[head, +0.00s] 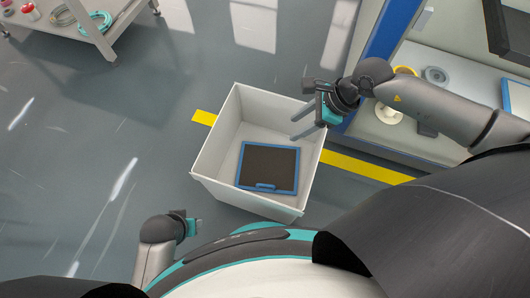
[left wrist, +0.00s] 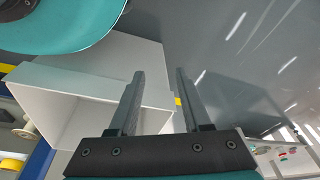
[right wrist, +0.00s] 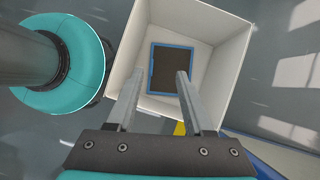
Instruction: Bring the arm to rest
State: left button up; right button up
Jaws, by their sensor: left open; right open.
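My right gripper (head: 303,125) is open and empty above the right side of a white bin (head: 213,160). Its two fingers also show apart in the right wrist view (right wrist: 156,98), with the bin beyond them. My left arm is folded in near my base at the lower left of the head view; its fingers are hard to see there. In the left wrist view my left gripper (left wrist: 159,95) is open with nothing between its fingers, and the outside of the bin lies beyond.
A blue-framed dark panel (head: 268,168) lies flat in the bin. A workbench with a blue post (head: 392,30) stands at the right, holding a yellow ring (head: 404,71) and a grey disc (head: 436,75). A cart (head: 88,25) stands at the upper left. The floor left of the bin is clear.

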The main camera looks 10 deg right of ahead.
pick_arm(q)
jog(key=shift+s+f, duration=0.1)
jog(key=shift+f, duration=0.05)
pick_arm(e)
jog(key=shift+r, duration=0.15)
jog(key=w+a+m+t+y+p, duration=0.35)
jog(key=w+m+t, duration=0.2)
jog(key=m, duration=0.85)
jog(key=s+d+f+m+t+h+p, duration=0.25)
jog(key=d+f+m+h, duration=0.25)
jog(key=d+f+m, duration=0.85)
pick_arm(q)
jog(key=s+a+f+p, duration=0.1)
jog(key=s+a+f, duration=0.6)
jog(key=s, duration=0.3)
jog(key=shift+s+a+f+y+p, duration=0.2)
jog(key=shift+f+y+p, duration=0.1)
jog(key=shift+y+p, duration=0.1)
pick_arm(e)
jog(key=s+a+f+m+g+h, duration=0.1)
jog(key=s+f+m+g, duration=0.3)
jog(key=s+m, duration=0.6)
jog(key=s+a+f+m+g+h, duration=0.2)
jog(key=s+f+m, duration=0.5)
jog(key=s, duration=0.9)
jog(key=m+g+h, duration=0.1)
jog(key=m, duration=0.2)
jog(key=shift+s+a+g+h, duration=0.15)
jog(key=shift+s+g+h, duration=0.2)
jog(key=shift+g, duration=0.05)
